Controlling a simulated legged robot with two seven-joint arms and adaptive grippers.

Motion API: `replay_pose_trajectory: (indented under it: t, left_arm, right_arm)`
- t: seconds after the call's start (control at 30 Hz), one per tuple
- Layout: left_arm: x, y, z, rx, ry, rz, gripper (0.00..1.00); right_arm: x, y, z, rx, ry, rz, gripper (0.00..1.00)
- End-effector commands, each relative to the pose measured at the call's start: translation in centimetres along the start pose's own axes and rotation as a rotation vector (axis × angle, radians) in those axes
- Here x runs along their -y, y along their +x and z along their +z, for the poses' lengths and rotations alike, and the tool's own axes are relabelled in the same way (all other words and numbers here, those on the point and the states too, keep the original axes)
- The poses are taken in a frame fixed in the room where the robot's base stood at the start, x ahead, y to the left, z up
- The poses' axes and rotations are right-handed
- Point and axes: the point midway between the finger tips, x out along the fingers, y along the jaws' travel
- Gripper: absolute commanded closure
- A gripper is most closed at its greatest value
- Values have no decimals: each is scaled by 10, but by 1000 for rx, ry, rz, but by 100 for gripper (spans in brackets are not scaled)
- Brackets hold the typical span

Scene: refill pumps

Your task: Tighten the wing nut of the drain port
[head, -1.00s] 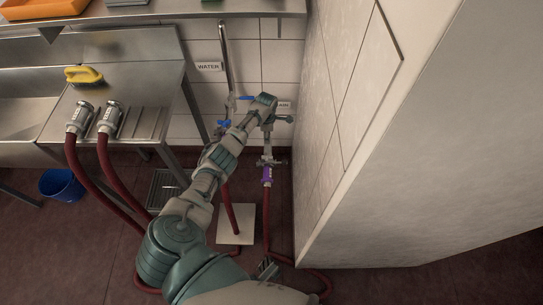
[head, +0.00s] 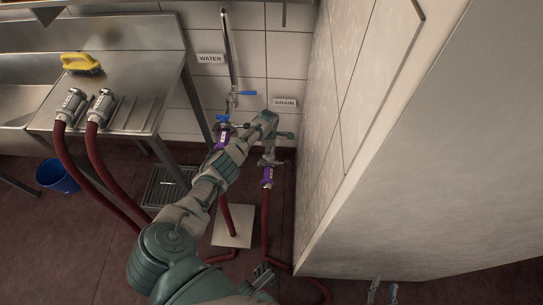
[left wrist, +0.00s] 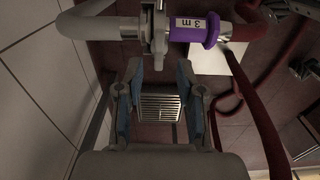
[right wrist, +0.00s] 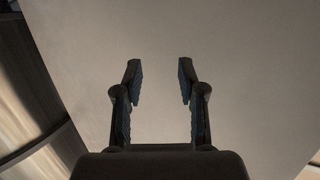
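The drain port's purple hose coupling (head: 267,176) hangs on the pipe under the drain label, with a metal clamp (head: 271,161) above it. In the left wrist view the clamp (left wrist: 156,30) crosses the pipe beside the purple coupling (left wrist: 195,28). My left gripper (head: 282,138) is near the clamp in the head view. In the left wrist view its fingers (left wrist: 163,88) are apart, empty, and below the clamp. My right gripper (right wrist: 160,85) is open and empty, facing a plain pale surface.
A water pipe (head: 228,55) with a blue-handled valve and another purple coupling (head: 221,138) stands left of the drain port. A pale wall block (head: 400,180) bounds the right. Red hoses (head: 264,220) run down to the floor. A steel bench (head: 150,85) stands left.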

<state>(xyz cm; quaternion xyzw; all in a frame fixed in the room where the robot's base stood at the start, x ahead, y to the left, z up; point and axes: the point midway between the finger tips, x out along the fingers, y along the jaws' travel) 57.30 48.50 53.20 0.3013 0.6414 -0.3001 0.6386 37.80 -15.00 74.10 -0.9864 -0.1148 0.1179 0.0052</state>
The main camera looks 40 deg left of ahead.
Motion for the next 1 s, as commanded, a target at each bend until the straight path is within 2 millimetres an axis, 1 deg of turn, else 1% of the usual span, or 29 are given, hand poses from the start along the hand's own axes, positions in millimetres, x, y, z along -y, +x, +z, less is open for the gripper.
replay_pose_trajectory:
  t: [0.03, 0.1, 0.3, 0.4, 0.6, 0.87, 0.9, 0.97, 1.0]
  left_arm:
    - [1, 12, -1, -2, -1, -4, 62]
    - [1, 21, -1, -1, -1, -4, 62]
    - [0, 42, -1, -1, -1, -3, 62]
    - [0, 48, -1, -1, -1, -2, 62]
    - [0, 52, 0, 0, -1, 1, 62]
    - [0, 52, 0, 2, -1, 1, 62]
    - [0, 53, 0, 2, -1, 0, 65]
    - [0, 53, 0, 3, -1, 0, 80]
    - [0, 53, 0, 2, -1, 0, 90]
  right_arm:
    - [2, 3, -4, -54, 3, -4, 60]
    - [5, 4, -17, -144, 7, -10, 60]
    - [10, 0, -49, -373, 18, -21, 60]
    - [11, -4, -60, -456, 24, -25, 60]
    - [11, -11, -72, -543, 31, -29, 60]
    - [12, -11, -75, -553, 29, -30, 60]
    - [13, -11, -75, -553, 28, -29, 60]
    - [13, -10, -74, -550, 29, -29, 60]
    - [13, -9, -74, -549, 29, -29, 60]
